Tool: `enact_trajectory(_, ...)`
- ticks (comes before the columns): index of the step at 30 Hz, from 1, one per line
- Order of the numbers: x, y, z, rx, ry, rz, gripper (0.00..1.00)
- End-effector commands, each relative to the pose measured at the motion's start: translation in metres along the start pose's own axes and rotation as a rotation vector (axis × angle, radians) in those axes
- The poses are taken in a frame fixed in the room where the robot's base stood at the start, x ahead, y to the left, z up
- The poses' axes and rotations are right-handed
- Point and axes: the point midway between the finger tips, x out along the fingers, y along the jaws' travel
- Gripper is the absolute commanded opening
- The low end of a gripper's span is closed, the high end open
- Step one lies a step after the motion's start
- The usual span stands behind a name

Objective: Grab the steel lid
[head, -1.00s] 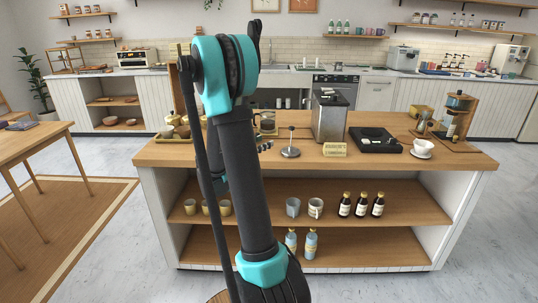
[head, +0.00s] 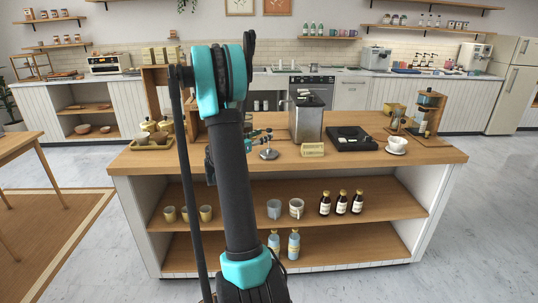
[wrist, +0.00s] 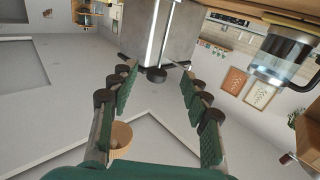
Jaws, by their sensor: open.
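The steel lid (head: 268,154) is a round disc with a thin upright rod, standing on the cart top (head: 400,158) left of the yellow-labelled block. My gripper (head: 262,134) is at the top of the rod in the head view, partly behind my arm. In the wrist view my gripper (wrist: 158,76) is open. Its green-padded fingers stand on either side of the lid's dark knob (wrist: 157,75), with gaps visible on both sides. The lid's disc is not clearly visible in the wrist view.
A steel canister (head: 306,117) stands just behind the lid. A pale block (head: 313,150) and a black scale (head: 350,138) are to the right. A glass jug (wrist: 285,55) shows in the wrist view. Pots on a tray (head: 148,143) are left of my arm.

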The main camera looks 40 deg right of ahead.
Motion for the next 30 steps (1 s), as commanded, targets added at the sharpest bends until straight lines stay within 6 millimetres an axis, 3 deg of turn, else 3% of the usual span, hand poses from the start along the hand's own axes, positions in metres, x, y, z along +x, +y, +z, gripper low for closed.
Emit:
enact_trajectory(7,0.036,0.003,-0.001,0.0,0.0,0.003,0.47)
enact_trajectory(16,0.042,0.003,-0.001,0.0,0.0,0.0,0.46)
enact_trajectory(27,0.042,0.003,-0.001,0.0,0.0,0.0,0.0)
enact_trajectory(30,0.042,0.003,-0.001,0.0,0.0,0.0,0.0)
